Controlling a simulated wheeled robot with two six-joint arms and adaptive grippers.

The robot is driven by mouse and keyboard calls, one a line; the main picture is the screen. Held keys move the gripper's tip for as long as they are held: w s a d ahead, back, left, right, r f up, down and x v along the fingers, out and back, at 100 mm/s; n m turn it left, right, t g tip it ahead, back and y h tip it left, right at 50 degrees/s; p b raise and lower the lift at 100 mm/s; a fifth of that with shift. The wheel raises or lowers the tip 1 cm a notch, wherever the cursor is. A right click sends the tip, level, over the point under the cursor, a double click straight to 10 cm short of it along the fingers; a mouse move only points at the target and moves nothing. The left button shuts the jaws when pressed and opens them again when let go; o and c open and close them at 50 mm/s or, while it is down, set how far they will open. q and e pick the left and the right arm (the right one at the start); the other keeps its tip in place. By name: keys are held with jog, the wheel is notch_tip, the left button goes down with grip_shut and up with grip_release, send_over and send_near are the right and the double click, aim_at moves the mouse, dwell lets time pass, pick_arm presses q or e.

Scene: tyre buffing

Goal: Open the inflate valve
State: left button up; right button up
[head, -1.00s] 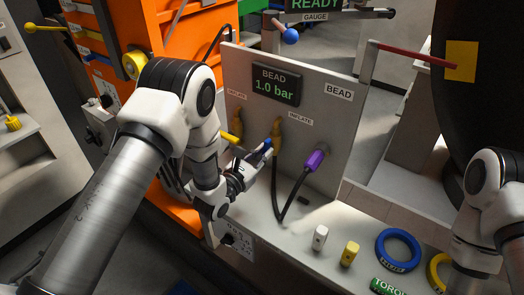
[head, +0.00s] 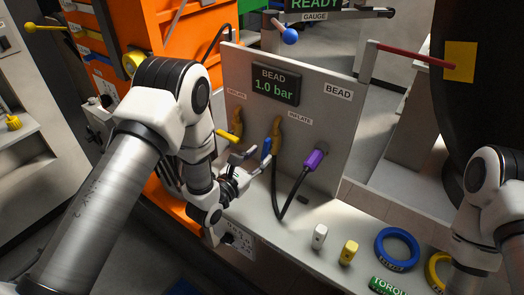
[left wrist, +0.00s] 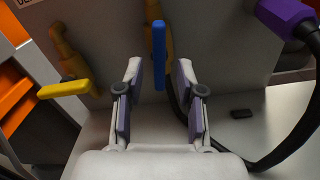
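My left gripper (head: 257,163) is open and empty just in front of the handle. In the left wrist view its two fingertips (left wrist: 158,77) stand apart, with the handle's lower end between them in the picture; no contact shows. My right gripper is out of view; only part of that arm shows at the right.
A second brass valve with a yellow handle (head: 229,136) is left of the blue one. A purple connector (head: 314,159) with a black hose (head: 284,212) is to the right. The bead display (head: 274,86) reads 1.0 bar. Small blocks and rings lie on the front shelf (head: 300,222).

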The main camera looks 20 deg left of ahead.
pick_arm(q)
jog(key=shift+w, duration=0.15)
jog(key=shift+x, duration=1.1)
grip_shut()
jog(key=shift+n, duration=0.3)
grip_release()
